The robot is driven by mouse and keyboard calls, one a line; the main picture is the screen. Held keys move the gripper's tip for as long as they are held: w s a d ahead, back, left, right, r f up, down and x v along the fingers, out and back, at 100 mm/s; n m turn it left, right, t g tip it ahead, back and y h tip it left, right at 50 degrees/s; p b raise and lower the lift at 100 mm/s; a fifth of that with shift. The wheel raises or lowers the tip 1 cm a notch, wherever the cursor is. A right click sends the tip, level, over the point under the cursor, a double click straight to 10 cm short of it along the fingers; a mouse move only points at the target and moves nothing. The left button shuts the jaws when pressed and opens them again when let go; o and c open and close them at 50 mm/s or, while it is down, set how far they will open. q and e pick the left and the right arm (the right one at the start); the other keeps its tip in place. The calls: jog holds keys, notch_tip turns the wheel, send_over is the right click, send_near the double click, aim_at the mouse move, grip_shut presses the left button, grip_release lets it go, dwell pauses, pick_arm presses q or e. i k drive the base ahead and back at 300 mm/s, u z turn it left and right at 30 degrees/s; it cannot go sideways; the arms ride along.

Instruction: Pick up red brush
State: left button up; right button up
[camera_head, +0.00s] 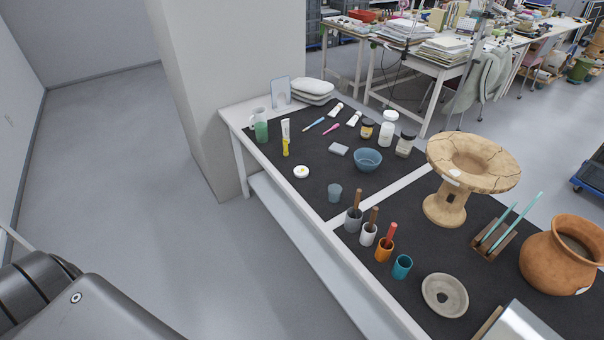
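A red handle (391,233), which looks like the red brush, stands upright in an orange cup (384,250) near the front edge of the table. Its lower end is hidden inside the cup. A pink, slim tool (331,128) lies farther back on the dark mat. Neither of my grippers is in view; only a grey part of my own body shows at the lower left.
Grey (353,220), white (368,235) and teal (402,267) cups flank the orange one. A cracked pedestal bowl (473,163), a tool rack (493,241) and a clay pot (560,255) stand to the right. A grey ring-shaped dish (445,295) lies in front.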

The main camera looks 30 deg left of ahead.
aim_at(391, 229)
jog(key=u, duration=0.05)
jog(key=k, duration=1)
jog(key=z, duration=0.8)
jog(key=i, duration=0.6)
jog(key=z, duration=0.3)
